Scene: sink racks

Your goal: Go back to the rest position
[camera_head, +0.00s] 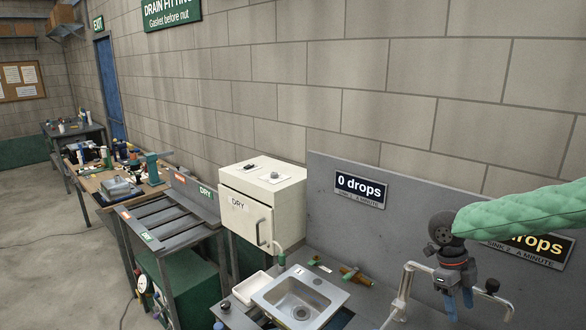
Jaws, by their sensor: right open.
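My right gripper (459,301) is at the right of the view, on an arm in a green quilted sleeve that comes in from the right edge. It is dark with blue fingertips and points down. The fingers are apart, and I see nothing between them. It appears in front of the grey back panel, near a metal pipe frame (403,289); I cannot tell how far apart they are. My left gripper is not in view.
A steel sink (276,295) sits on the bench at the bottom middle, with small fittings behind it. A white cabinet marked DRY (240,205) and a slatted rack (165,213) stand to its left. A cluttered bench (92,182) lies farther back. The floor at left is open.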

